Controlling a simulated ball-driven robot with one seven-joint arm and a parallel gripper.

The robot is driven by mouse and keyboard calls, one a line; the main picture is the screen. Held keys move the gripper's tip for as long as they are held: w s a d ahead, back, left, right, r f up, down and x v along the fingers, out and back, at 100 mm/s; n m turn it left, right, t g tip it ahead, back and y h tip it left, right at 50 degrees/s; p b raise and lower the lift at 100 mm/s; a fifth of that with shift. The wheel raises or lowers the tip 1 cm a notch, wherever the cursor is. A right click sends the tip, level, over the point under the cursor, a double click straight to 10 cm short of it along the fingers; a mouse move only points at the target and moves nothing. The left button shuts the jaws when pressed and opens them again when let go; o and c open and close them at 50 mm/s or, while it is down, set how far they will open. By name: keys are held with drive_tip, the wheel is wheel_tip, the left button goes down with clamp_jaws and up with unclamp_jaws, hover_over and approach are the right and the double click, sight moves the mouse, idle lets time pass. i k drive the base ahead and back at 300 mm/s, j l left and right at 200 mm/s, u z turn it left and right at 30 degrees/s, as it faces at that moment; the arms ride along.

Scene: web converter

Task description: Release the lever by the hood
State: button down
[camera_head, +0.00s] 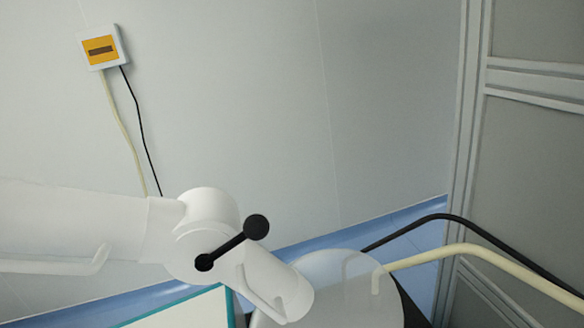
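A black lever (231,244) with a round ball knob at its upper right end sits on the joint of a white tubular arm (75,222). It slants from lower left to upper right across the joint. Just to the right and below is a pale, see-through round hood (345,285), cut off by the bottom edge. A short white tube (275,285) runs from the joint toward the hood. My gripper is not visible in this view, so its place relative to the lever cannot be told.
A grey-framed panel (530,130) stands at the right. A black cable (470,225) and a cream hose (470,250) run from the hood area to the right. A yellow-faced wall box (101,61) with hanging cables is at upper left. The space above the lever looks clear.

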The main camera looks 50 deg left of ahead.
sight(257, 228)
drive_tip(key=i+l+u, duration=0.2)
drive_tip(key=i+u, duration=0.15)
drive_tip(key=i+l+u, duration=0.4)
drive_tip(key=i+j, duration=0.05)
